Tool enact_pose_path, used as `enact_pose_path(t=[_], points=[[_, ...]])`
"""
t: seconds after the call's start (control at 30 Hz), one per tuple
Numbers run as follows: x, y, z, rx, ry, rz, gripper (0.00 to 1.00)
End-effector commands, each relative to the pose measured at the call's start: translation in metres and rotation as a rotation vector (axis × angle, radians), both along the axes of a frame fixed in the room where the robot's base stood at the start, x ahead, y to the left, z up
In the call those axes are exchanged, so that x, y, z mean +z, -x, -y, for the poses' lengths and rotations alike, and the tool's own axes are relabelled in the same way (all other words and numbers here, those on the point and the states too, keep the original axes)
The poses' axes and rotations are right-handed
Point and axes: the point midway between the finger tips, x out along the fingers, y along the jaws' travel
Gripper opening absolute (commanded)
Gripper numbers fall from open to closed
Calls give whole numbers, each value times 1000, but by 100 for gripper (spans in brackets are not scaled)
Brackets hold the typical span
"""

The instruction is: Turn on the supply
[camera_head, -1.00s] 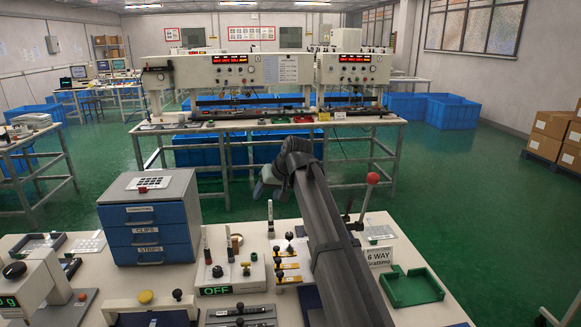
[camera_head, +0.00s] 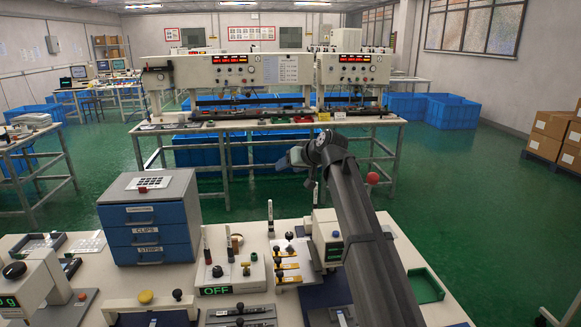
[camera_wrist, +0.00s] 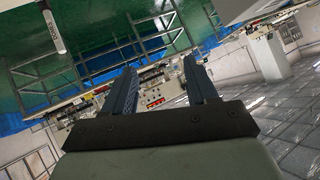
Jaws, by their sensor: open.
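A cream box with a lit green OFF display (camera_head: 217,291) stands on the front bench in the head view. It carries a black knob and upright probe-like parts, and it may be the supply. Another cream unit with a small green display (camera_head: 334,245) stands to its right, partly hidden by my arm. My gripper (camera_wrist: 160,72) is open and empty in the wrist view, its two dark fingers apart. In the head view, my gripper (camera_head: 286,161) is raised above the bench's far edge, away from the OFF box, and its fingers are hard to make out.
A drawer cabinet (camera_head: 152,222) with blue drawers stands at the left. A larger test bench (camera_head: 270,126) stands behind.

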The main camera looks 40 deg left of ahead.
Motion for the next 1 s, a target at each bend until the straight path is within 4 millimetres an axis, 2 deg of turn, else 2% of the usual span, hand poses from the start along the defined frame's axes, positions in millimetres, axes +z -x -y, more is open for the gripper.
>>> enact_pose_path(t=[0.23,0.33,0.7,1.0], points=[[0,1,-1,2,1,0,57],[0,11,-10,16,1,0,57],[-17,112,-92,152,17,-11,57],[-41,166,-130,225,104,19,57]])
